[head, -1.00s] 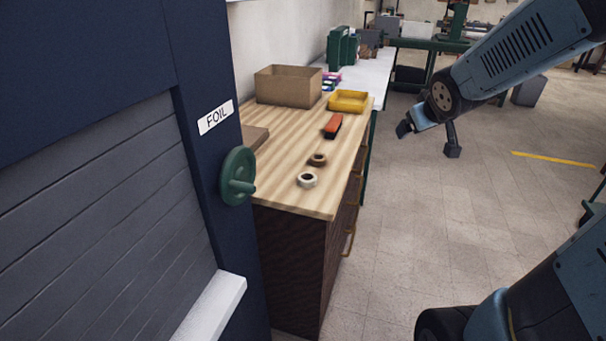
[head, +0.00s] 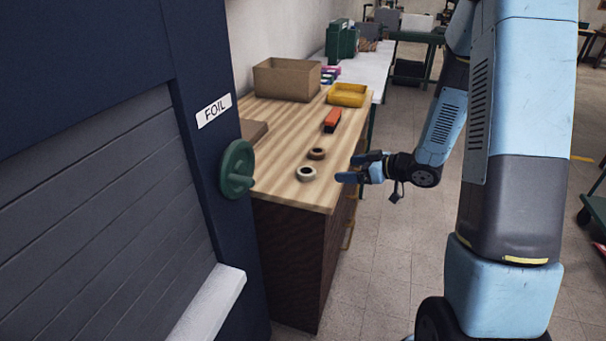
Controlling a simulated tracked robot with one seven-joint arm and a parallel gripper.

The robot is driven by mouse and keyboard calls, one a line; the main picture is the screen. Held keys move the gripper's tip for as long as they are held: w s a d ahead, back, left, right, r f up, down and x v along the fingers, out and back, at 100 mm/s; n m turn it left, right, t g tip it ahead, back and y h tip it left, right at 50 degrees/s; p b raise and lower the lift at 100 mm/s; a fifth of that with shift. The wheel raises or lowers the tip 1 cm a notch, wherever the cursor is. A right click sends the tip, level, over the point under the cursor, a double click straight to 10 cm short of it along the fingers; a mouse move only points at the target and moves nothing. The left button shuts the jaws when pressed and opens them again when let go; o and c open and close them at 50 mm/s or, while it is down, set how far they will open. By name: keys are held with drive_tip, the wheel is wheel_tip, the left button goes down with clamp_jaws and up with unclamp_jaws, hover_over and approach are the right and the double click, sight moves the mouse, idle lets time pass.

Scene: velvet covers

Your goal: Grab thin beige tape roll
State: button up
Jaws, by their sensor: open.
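A thin beige tape roll (head: 306,174) lies flat on the wooden worktop near its front edge. A brown tape roll (head: 316,154) lies just behind it, a little to the right. My gripper (head: 352,167) is open and empty at the right edge of the worktop, its fingers pointing left toward the rolls. It is to the right of the beige roll and apart from it. Neither roll is hidden.
An orange-red tool (head: 332,120), a yellow tray (head: 347,95) and a cardboard box (head: 287,79) stand farther back on the worktop (head: 285,140). A dark blue cabinet with a green handwheel (head: 237,170) and a FOIL label borders the left. Open floor lies right of the bench.

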drive_tip(key=a, duration=0.1)
approach(309, 171)
drive_tip(key=shift+y, duration=0.3)
drive_tip(key=w+a+f, duration=0.2)
drive_tip(key=shift+w+f, duration=0.2)
drive_tip(key=shift+w, duration=0.2)
drive_tip(key=shift+s+a+x, duration=0.1)
drive_tip(key=shift+a+x, duration=0.05)
drive_tip(key=shift+x, duration=1.25)
drive_tip(key=shift+s+a+x, duration=0.1)
drive_tip(key=shift+s+x, duration=0.05)
drive_tip(key=shift+x, duration=1.3)
drive_tip(key=shift+r, duration=0.2)
drive_tip(key=c, duration=1.1)
drive_tip(key=shift+r, duration=0.1)
